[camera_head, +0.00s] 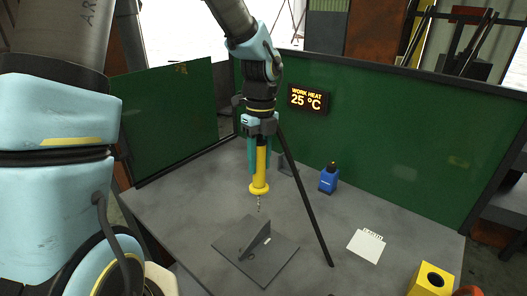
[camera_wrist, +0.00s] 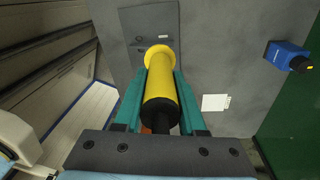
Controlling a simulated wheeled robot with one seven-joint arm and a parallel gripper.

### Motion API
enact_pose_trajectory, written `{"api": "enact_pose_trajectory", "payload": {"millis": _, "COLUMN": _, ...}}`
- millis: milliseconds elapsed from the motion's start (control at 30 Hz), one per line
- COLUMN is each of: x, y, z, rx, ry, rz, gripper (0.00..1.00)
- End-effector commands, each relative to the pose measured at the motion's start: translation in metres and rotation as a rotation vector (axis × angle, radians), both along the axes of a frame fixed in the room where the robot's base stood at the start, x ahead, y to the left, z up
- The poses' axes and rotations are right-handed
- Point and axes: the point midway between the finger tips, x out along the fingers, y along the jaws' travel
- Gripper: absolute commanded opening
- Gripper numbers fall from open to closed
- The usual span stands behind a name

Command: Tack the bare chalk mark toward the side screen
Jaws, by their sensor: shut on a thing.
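My gripper (camera_head: 260,166) points down with teal fingers shut on a yellow torch-like tool (camera_head: 259,186); the tool also shows in the wrist view (camera_wrist: 160,95). Its thin tip (camera_head: 259,204) hangs above the workpiece, apparently clear of it. The workpiece is a dark flat plate (camera_head: 278,262) with an upright rib (camera_head: 255,241). In the wrist view the plate (camera_wrist: 150,20) lies beyond the tool, whose flared end hides part of it. Small marks show on it, too small to tell chalk from tack. A green screen (camera_head: 165,112) stands at the left, another (camera_head: 400,140) along the back.
A thin dark rod (camera_head: 305,200) slants down right of the tool. A "WORK HEAT 25 °C" display (camera_head: 308,99) hangs on the back screen.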

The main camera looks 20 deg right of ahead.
Motion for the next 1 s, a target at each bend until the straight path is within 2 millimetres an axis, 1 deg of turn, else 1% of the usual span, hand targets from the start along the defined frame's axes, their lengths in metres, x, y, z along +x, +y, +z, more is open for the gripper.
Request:
{"api": "enact_pose_trajectory", "payload": {"millis": 267, "x": -0.001, "y": 0.000, "z": -0.015, "rx": 0.000, "ry": 0.000, "rz": -0.002, "gripper": 0.00}}
{"api": "enact_pose_trajectory", "payload": {"millis": 800, "x": -0.001, "y": 0.000, "z": -0.074, "rx": 0.000, "ry": 0.000, "rz": -0.002, "gripper": 0.00}}
{"api": "enact_pose_trajectory", "payload": {"millis": 1000, "x": 0.000, "y": 0.000, "z": -0.083, "rx": 0.001, "ry": 0.000, "rz": -0.001, "gripper": 0.00}}
